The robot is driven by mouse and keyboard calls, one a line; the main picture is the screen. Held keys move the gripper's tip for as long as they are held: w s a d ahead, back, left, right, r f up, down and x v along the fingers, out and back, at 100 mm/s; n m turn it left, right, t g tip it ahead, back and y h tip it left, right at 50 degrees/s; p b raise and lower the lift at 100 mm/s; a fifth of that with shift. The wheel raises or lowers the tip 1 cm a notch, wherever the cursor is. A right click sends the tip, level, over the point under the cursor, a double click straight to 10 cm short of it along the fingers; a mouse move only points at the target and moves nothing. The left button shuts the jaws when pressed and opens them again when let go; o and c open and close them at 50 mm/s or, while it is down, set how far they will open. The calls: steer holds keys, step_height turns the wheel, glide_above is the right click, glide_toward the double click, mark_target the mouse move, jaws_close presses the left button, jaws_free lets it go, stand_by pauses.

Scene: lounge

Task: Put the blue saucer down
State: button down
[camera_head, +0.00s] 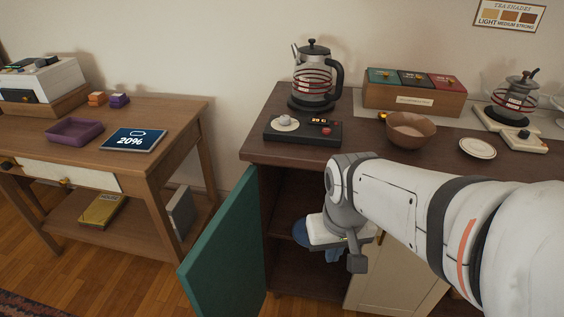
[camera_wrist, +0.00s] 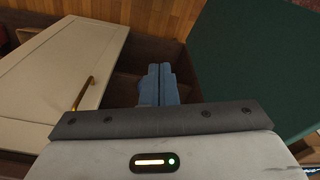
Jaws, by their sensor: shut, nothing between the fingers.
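My gripper (camera_head: 333,256) is at the open cabinet front, below the counter. In the wrist view its two blue fingers (camera_wrist: 159,72) are shut together with nothing between them. A rounded blue edge (camera_head: 299,231) shows just left of my gripper in the head view, inside the cabinet opening. It looks like part of the blue saucer, but my wrist hides most of it. I cannot tell what it rests on.
The teal door (camera_head: 226,247) stands open on the left; the cream door (camera_head: 394,285) is right of my gripper. The dark counter (camera_head: 362,141) holds a kettle (camera_head: 314,77), a brown bowl (camera_head: 409,130) and a white saucer (camera_head: 477,148). A wooden side table (camera_head: 179,114) stands left.

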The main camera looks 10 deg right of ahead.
mark_target(300, 236)
steer(key=w+d+f+m+t+b, duration=0.1)
steer(key=w+f+m+b, duration=0.1)
steer(key=w+f+b, duration=0.4)
steer(key=w+d+f+m+t+h+b, duration=0.1)
steer(key=w+f+b, duration=0.5)
steer(key=w+f, duration=0.9)
steer(key=shift+d+f+m, duration=0.2)
steer(key=shift+f+m, duration=0.2)
steer(key=shift+f, duration=4.25)
steer(key=w, duration=0.1)
steer(key=w+d+p, duration=0.1)
steer(key=w, duration=0.1)
steer(key=shift+r, duration=0.1)
steer(key=shift+w+d, duration=0.1)
steer(key=shift+w, duration=0.1)
